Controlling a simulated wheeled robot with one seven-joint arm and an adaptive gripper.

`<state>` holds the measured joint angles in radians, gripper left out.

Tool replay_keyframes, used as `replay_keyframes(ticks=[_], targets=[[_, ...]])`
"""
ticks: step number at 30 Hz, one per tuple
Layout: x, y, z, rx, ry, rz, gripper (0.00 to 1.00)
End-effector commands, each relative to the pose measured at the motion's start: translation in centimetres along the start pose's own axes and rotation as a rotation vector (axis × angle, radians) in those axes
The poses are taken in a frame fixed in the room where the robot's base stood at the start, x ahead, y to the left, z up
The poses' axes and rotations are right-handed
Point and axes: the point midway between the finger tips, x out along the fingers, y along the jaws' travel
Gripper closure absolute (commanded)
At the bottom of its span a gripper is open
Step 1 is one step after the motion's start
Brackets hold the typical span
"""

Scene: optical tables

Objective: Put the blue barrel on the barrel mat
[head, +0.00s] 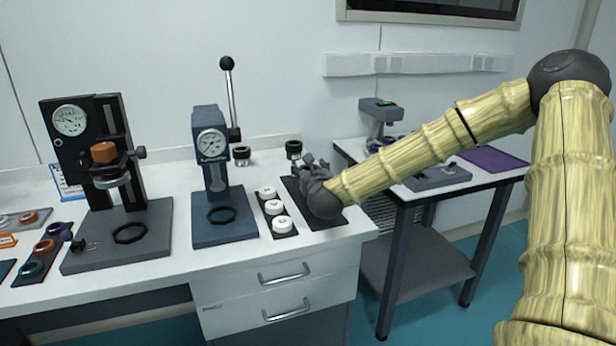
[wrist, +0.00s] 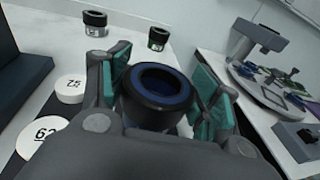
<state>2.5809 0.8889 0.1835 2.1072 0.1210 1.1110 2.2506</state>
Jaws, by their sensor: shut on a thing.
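The blue barrel (wrist: 150,114), a black cylinder with a blue ring inside its top, stands between the teal pads of my gripper (wrist: 163,82) in the wrist view. My gripper is shut on it. In the head view my gripper (head: 310,168) is over a dark mat (head: 333,219) at the right end of the white bench, and it hides the barrel. I cannot tell whether the barrel touches the mat. A purple mat (head: 497,158) lies bare on the right table; I cannot tell which of these is the barrel mat.
A strip with white discs (head: 278,206) lies left of my gripper. A blue press (head: 224,230) stands further left. A gap separates bench and right table (head: 440,183).

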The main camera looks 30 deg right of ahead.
Motion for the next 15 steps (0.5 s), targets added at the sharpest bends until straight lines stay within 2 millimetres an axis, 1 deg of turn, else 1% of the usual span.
replay_keyframes(ticks=[1,3,6,11,15], targets=[[1.0,-0.1,0.1,-0.003,-0.001,-0.001,0.70],[2.1,-0.2,0.1,-0.003,-0.001,-0.001,0.70],[3.3,-0.4,0.1,-0.001,0.000,-0.001,0.70],[4.0,-0.5,0.0,-0.001,0.000,-0.001,0.70],[4.2,-0.4,-1.0,-0.003,0.001,0.001,0.70]])
